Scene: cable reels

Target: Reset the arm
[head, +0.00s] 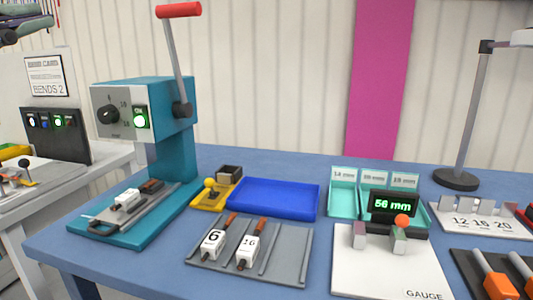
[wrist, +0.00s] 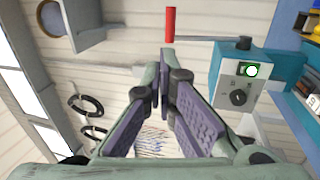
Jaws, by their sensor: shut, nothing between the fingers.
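My gripper (wrist: 166,62) is in the middle of the wrist view. Its two fingers with purple pads meet at the tips, shut and empty. It is in the air and touches nothing that I can see. A grey-green part of my arm shows at the top left corner of the head view; the rest of the arm is out of view there. The teal press (head: 145,115), with a red-handled lever (head: 178,10), stands upright at the left of the blue table; it also shows at the right of the wrist view (wrist: 238,78).
A side bench (head: 60,185) stands at left.

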